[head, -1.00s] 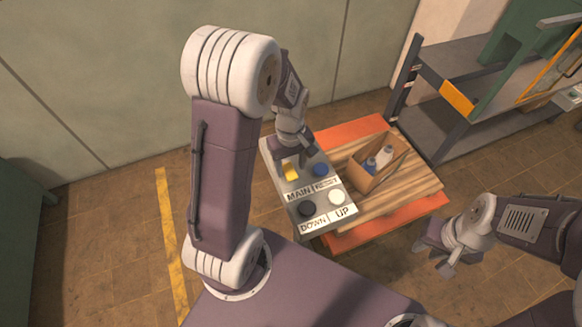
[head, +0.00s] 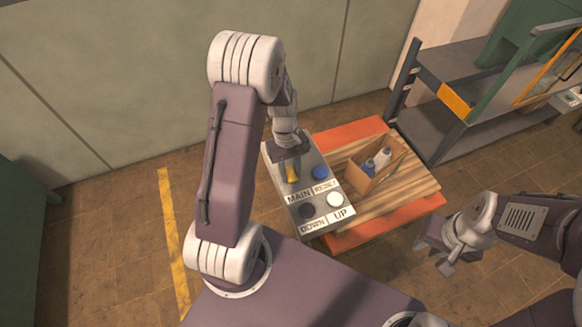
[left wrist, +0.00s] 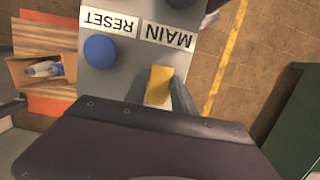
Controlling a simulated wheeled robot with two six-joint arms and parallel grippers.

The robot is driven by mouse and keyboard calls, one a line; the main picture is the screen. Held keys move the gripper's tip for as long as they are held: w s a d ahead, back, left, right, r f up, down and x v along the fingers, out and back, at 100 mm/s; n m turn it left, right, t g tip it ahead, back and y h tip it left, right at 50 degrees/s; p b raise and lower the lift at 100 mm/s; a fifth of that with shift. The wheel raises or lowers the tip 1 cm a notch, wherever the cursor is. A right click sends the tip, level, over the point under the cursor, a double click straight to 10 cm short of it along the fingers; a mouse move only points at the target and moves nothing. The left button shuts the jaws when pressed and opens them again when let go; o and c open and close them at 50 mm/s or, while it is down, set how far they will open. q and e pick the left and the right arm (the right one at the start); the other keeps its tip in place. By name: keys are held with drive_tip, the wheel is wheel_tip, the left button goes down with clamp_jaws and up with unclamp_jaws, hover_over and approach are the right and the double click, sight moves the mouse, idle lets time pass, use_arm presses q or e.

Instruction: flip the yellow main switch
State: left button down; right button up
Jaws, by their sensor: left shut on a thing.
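The yellow main switch (head: 292,175) sits on the grey control panel (head: 318,181), just above its MAIN label. My left gripper (head: 289,172) reaches down onto it from behind. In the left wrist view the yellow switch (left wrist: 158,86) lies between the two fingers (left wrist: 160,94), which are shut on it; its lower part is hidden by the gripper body. My right gripper (head: 440,255) is off to the right, clear of the panel, and its fingers look apart with nothing between them.
The panel also has a blue RESET button (head: 320,172), a black DOWN button (head: 306,211) and a white UP button (head: 335,199). A cardboard box (head: 378,163) with bottles stands on a wooden pallet (head: 415,182) beside it. A shelf (head: 450,110) stands at the right.

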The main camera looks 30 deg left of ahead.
use_arm(q)
drive_tip(key=shift+w+a+g+h+p, duration=0.25)
drive_tip(key=shift+g+h+p, duration=0.15)
drive_tip(key=shift+g+h, duration=0.25)
drive_tip(key=shift+h, duration=0.35)
use_arm(e)
drive_tip(key=shift+r, duration=0.9)
use_arm(q)
drive_tip(key=c, duration=1)
unclamp_jaws()
drive_tip(key=shift+c, duration=0.2)
drive_tip(key=b+v, duration=0.2)
drive_tip(key=v, duration=0.7)
use_arm(e)
drive_tip(key=shift+f, duration=0.95)
